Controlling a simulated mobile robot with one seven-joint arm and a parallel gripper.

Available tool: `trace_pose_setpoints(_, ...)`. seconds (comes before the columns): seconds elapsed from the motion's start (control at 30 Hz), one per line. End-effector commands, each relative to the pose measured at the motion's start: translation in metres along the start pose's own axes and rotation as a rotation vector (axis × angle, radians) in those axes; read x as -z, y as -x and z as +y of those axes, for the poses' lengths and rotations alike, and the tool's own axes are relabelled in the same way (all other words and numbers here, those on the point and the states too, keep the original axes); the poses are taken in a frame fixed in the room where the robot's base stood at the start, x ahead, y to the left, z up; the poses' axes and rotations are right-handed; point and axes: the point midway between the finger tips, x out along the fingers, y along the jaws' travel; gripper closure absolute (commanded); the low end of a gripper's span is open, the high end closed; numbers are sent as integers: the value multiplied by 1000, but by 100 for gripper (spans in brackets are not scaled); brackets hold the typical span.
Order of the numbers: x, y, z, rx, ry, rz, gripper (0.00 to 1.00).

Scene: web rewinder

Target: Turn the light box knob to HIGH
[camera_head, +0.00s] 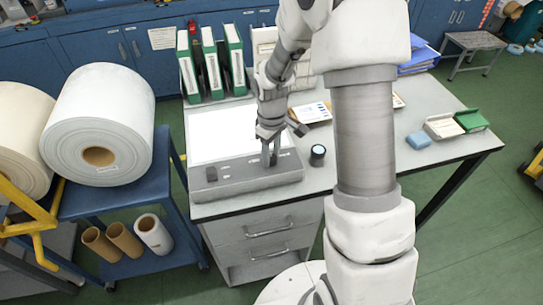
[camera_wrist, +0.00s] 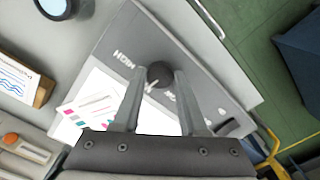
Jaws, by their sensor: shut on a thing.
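The light box (camera_head: 240,184) lies on the desk, with a bright white panel (camera_head: 222,134) and a grey control strip along its front. Its dark round knob (camera_wrist: 160,74) shows in the wrist view, between the two finger tips. My gripper (camera_head: 269,162) points down at the right part of the strip; in the wrist view my gripper (camera_wrist: 161,80) is shut on the knob. A pale mark on the knob points to the lower left of the picture. The HIGH label (camera_wrist: 124,60) is left of the knob. Other labels are partly hidden by the right finger.
A dark round-topped object (camera_head: 317,154) stands right of the light box. Green binders (camera_head: 209,60) stand behind it. A blue cart with large white rolls (camera_head: 98,120) is close on the left.

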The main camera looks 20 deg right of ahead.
Motion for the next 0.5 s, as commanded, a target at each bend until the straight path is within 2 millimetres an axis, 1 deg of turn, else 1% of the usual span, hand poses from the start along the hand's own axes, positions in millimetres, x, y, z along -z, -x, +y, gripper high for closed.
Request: trace_pose_setpoints(0.5,0,-1,0,-1,-487,0,100)
